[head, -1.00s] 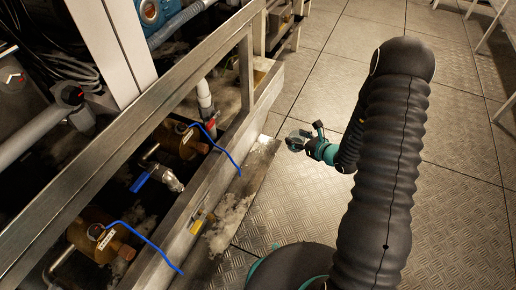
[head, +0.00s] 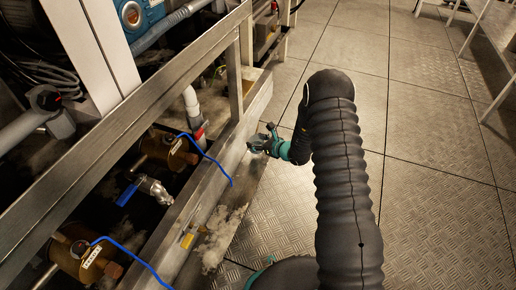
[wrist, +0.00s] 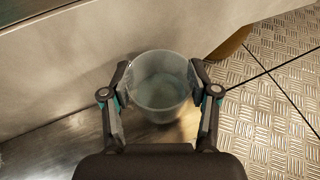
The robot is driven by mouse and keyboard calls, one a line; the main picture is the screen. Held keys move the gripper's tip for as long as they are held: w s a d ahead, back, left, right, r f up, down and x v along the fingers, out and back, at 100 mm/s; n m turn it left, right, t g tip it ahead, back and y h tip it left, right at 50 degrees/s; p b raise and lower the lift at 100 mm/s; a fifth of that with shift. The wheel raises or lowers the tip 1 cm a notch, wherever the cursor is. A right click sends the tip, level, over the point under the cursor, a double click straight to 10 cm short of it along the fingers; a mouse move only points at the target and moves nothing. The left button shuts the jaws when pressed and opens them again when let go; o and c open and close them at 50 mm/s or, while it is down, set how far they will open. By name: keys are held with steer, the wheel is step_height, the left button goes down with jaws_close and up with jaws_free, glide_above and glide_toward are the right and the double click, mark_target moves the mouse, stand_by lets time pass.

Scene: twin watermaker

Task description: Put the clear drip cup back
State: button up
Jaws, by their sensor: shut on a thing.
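The clear drip cup (wrist: 160,95) is a translucent, open-topped cup, seen from above in the wrist view. My gripper (wrist: 160,88) is shut on it, one finger on each side of the cup. The cup is upright or nearly so, close to a pale metal wall. I cannot tell whether its base touches the surface below. In the head view my gripper (head: 262,143) is beside the metal frame's lower beam, at the end of my dark arm. The cup is hard to make out there.
The metal frame's lower beam (head: 190,205) runs along the left. The patterned floor (head: 430,150) at right is open.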

steer(key=shift+f, duration=1.9)
steer(key=shift+f+b, duration=0.2)
steer(key=shift+b, duration=0.15)
steer(key=o, duration=1.3)
steer(key=shift+c, duration=0.2)
